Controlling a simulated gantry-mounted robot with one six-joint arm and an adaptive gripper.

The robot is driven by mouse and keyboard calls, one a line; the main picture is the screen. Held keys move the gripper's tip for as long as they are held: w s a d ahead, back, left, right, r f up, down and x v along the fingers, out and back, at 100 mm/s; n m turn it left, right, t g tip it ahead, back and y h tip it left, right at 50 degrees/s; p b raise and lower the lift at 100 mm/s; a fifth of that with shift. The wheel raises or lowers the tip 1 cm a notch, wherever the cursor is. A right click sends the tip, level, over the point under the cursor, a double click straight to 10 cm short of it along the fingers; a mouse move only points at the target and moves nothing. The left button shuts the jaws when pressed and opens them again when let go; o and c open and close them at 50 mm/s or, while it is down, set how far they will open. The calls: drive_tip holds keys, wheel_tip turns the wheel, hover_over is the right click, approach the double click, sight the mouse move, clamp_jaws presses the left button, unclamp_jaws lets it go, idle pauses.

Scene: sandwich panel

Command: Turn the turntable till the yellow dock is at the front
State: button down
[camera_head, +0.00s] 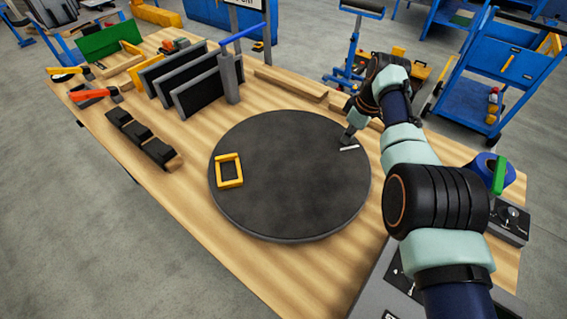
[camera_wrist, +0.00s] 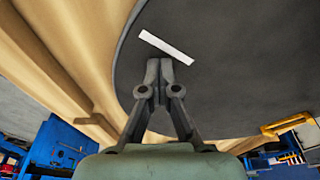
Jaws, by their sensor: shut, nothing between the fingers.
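The turntable (camera_head: 290,185) is a large dark round disc on the wooden bench; it also shows in the wrist view (camera_wrist: 230,75). The yellow dock (camera_head: 229,171) is a square frame on the disc's left part in the head view. A white strip (camera_head: 349,148) lies on the disc near its upper right rim, and shows in the wrist view (camera_wrist: 166,45). My gripper (camera_wrist: 159,64) is shut and empty, its fingertips close to the white strip. In the head view my gripper (camera_head: 347,139) is at the disc's upper right edge; I cannot tell whether it touches the disc.
Dark panels (camera_head: 208,88) stand in a rack behind the disc. Black blocks (camera_head: 141,138) and an orange-handled tool (camera_head: 90,94) lie at the left. A wooden rail (camera_head: 290,83) runs behind the disc. A grey control box (camera_head: 510,222) is at the right.

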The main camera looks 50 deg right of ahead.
sight(323, 143)
drive_tip(key=shift+w+a, duration=0.15)
idle(0.3)
drive_tip(key=shift+w+a+r+p, duration=0.1)
drive_tip(key=shift+w+a+p, duration=0.2)
drive_tip(key=shift+p, duration=0.45)
drive_tip(key=shift+w+a+f+p, duration=0.3)
drive_tip(key=shift+w+a, duration=0.3)
drive_tip(key=shift+w, duration=0.15)
drive_tip(key=shift+w+a+r+p, duration=0.15)
drive_tip(key=shift+r+p, duration=0.05)
drive_tip(key=shift+p, duration=0.55)
drive_tip(key=shift+w+a+p, duration=0.1)
drive_tip(key=shift+a+p, duration=0.05)
drive_tip(key=shift+p, duration=0.15)
drive_tip(key=shift+w+a+p, duration=0.5)
drive_tip(key=shift+a+p, duration=0.25)
drive_tip(key=shift+p, duration=0.4)
drive_tip(key=shift+w+a+f, duration=0.15)
drive_tip(key=shift+w+a, duration=0.05)
